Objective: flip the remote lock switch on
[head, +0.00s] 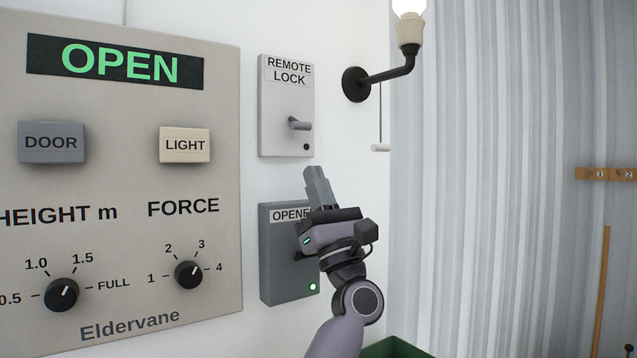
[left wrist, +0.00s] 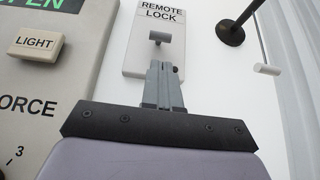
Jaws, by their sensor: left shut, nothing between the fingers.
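The remote lock plate (head: 287,90) is a pale panel on the white wall, labelled REMOTE LOCK. Its grey switch lever (head: 300,124) sticks out from the plate, with a small dark dot below it to the right. My left gripper (head: 315,172) is shut and empty, pointing up just below the plate. In the left wrist view the fingertips (left wrist: 164,66) reach up over the lower part of the plate, with the lever (left wrist: 160,37) just above them. A small gap shows between tips and lever in that view. My right gripper is in neither view.
A large control panel (head: 130,240) with buttons and knobs fills the left. A dark box labelled OPENER (head: 280,260), partly hidden by my gripper, has a lit green light. A wall lamp (head: 356,84) and a hanging pull cord handle (head: 381,148) are at the right.

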